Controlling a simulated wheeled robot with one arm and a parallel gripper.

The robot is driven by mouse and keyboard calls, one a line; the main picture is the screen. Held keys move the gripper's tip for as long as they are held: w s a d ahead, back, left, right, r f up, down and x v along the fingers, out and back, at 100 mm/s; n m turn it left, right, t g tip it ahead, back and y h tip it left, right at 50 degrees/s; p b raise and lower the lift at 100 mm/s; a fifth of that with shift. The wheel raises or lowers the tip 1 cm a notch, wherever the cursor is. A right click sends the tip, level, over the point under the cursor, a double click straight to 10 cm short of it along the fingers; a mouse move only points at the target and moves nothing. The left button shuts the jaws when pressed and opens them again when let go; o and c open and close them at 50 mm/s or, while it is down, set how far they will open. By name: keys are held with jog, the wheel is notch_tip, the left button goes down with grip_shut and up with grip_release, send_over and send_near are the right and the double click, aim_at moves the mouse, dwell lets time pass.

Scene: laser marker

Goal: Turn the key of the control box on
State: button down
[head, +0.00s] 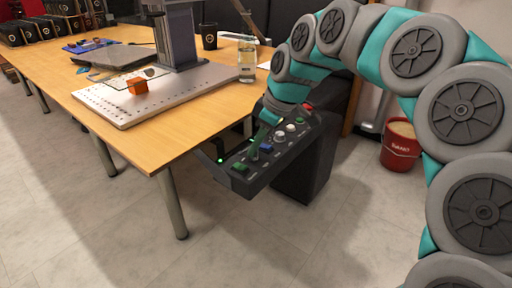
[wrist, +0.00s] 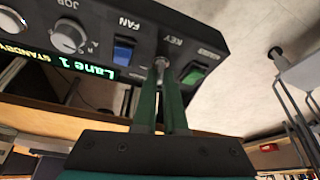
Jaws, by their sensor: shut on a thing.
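The control box (head: 290,152) is a dark panel beside the right end of the wooden table in the head view. It also fills the top of the wrist view (wrist: 140,30), tilted, with the labels KEY, FAN and JOB. The key (wrist: 162,65) is a small metal piece under the KEY label, between the blue FAN switch (wrist: 123,50) and a green button (wrist: 194,74). My gripper (wrist: 162,82) has its two green fingers close together on the key. In the head view my gripper (head: 256,143) reaches down onto the panel; the key is hidden there.
The panel display reads "Lane 1" and "STANDBY" (wrist: 70,65). A red bucket (head: 400,148) stands on the floor at right. The front floor is clear.

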aim_at(255, 168)
jog(key=m+t, duration=0.1)
jog(key=m, duration=0.2)
jog(key=m+t+h, duration=0.1)
jog(key=m, duration=0.2)
jog(key=shift+s+m, duration=0.1)
jog(key=shift+m, duration=0.2)
jog(key=m+h, duration=0.1)
jog(key=m, duration=0.2)
jog(key=m+t+h, duration=0.1)
jog(key=m, duration=0.1)
jog(key=shift+a+m+h, duration=0.25)
jog(key=shift+m+h, duration=0.05)
jog(key=c, duration=1)
grip_release()
jog(key=shift+s+r, duration=0.1)
jog(key=v, duration=0.7)
jog(key=shift+s+r, duration=0.1)
jog(key=shift+r, duration=0.25)
